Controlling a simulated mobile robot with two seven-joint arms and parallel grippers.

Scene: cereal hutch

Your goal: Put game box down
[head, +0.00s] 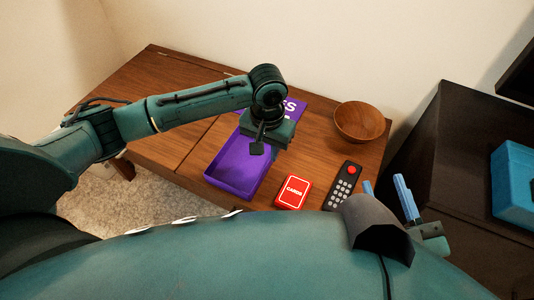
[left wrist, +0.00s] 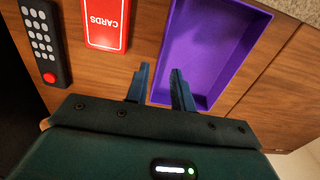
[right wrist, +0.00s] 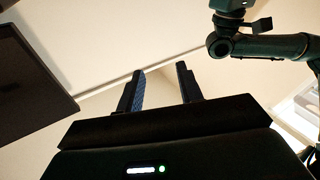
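The game box is a purple open tray (head: 236,173) that appears to rest on the wooden table, with a bare inside. It also shows in the left wrist view (left wrist: 205,50). A purple piece with white letters (head: 293,104) is partly hidden behind my left gripper. My left gripper (head: 257,149) points down over the tray's right side. In the left wrist view its fingers (left wrist: 161,72) are apart, one on each side of the tray's near edge, with a gap between them. Contact cannot be told. My right gripper (head: 388,190) is open and empty, pointing up, also seen in the right wrist view (right wrist: 161,80).
A red card box (head: 293,192) and a dark remote (head: 343,185) lie right of the tray. A wooden bowl (head: 360,121) stands at the table's back right. A dark cabinet (head: 440,150) with a blue box (head: 515,186) is at the right. The table's left part is clear.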

